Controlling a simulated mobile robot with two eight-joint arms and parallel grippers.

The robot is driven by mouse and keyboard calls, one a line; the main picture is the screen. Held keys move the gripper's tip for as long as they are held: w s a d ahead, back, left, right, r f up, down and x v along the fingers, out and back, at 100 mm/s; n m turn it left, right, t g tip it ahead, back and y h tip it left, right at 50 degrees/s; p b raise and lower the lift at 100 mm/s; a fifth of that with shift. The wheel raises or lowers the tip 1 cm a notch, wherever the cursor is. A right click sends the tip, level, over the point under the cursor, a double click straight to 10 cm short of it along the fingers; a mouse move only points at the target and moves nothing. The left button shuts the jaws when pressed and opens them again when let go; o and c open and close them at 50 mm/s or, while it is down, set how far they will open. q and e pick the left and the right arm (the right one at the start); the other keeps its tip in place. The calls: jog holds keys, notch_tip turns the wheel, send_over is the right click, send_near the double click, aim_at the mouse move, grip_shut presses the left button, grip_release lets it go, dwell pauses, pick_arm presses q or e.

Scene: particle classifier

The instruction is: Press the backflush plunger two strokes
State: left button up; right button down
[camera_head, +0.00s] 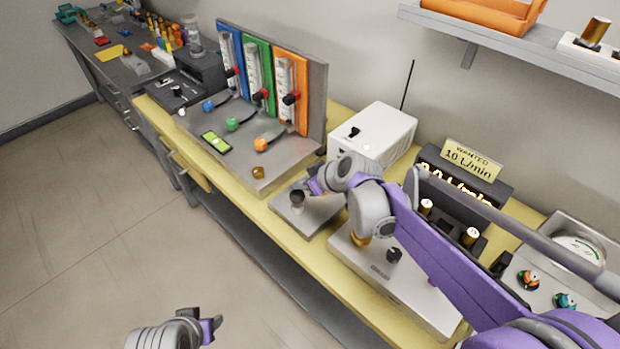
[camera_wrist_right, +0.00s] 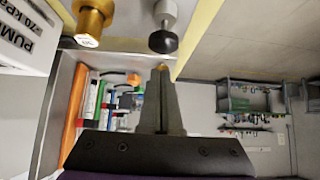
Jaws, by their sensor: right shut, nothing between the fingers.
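I take the black-topped knob (camera_head: 298,197) on a small grey metal plate (camera_head: 312,219) as the backflush plunger. In the right wrist view a black knob on a silver shaft (camera_wrist_right: 163,41) stands just beyond my fingertips. My right gripper (camera_head: 315,187) is shut and empty, close beside the knob in the head view; I cannot tell whether it touches. Its closed fingers show in the right wrist view (camera_wrist_right: 161,72). My left gripper (camera_head: 213,322) is low in the head view, over the floor, away from the bench; its opening is unclear.
A flowmeter panel (camera_head: 318,90) with coloured columns stands left of the plate. A white box (camera_head: 388,132) is behind. A "WANTED 10 L/min" sign (camera_head: 472,158) sits over a display partly hidden by my right arm. Another metal panel (camera_head: 410,292) lies right; a shelf (camera_head: 530,45) hangs above.

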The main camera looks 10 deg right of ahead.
aim_at(297, 196)
jog(key=shift+f, duration=1.25)
